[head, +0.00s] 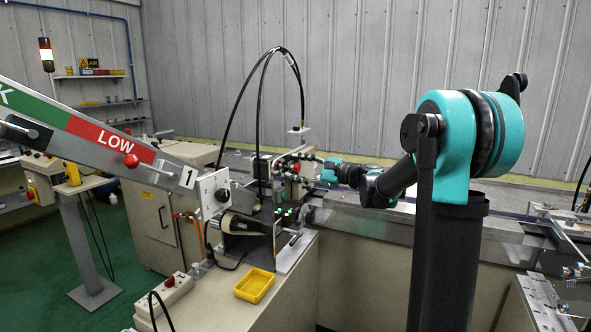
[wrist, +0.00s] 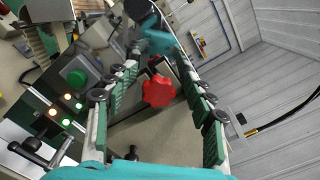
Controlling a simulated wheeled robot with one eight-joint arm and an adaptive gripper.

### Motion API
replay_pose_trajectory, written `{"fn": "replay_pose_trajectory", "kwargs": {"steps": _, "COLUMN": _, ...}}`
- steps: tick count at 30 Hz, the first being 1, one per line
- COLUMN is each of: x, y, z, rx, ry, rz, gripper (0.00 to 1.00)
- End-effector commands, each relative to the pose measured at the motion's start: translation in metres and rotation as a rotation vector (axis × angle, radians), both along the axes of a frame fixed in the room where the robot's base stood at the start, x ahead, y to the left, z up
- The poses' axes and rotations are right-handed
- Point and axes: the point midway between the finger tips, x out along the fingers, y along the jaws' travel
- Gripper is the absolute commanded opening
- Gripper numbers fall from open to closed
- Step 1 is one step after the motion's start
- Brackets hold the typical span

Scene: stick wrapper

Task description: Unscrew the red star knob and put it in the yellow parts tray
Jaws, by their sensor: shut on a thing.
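The red star knob (wrist: 158,91) shows in the wrist view between the two green-padded fingers of my gripper (wrist: 160,88), which is shut on it. Whether the knob is still on its thread cannot be told from this view. In the head view my gripper (head: 309,160) reaches in from the right to the machine head, and the knob is too small there to make out surely. The yellow parts tray (head: 255,286) looks empty and sits on the beige cabinet top, below and left of my gripper.
The machine head (head: 265,205) stands close around my gripper, with black cables (head: 235,105) arching above it. A slanted arm marked LOW (head: 115,141) comes in from the left. The cabinet top right of the tray is clear.

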Motion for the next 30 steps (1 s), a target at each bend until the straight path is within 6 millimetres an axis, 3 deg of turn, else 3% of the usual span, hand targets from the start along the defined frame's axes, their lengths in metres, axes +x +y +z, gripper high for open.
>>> {"fn": "replay_pose_trajectory", "kwargs": {"steps": 30, "x": 0.0027, "y": -0.002, "z": -0.0042, "rx": 0.47, "ry": 1.181, "rz": -0.001, "gripper": 0.43}}
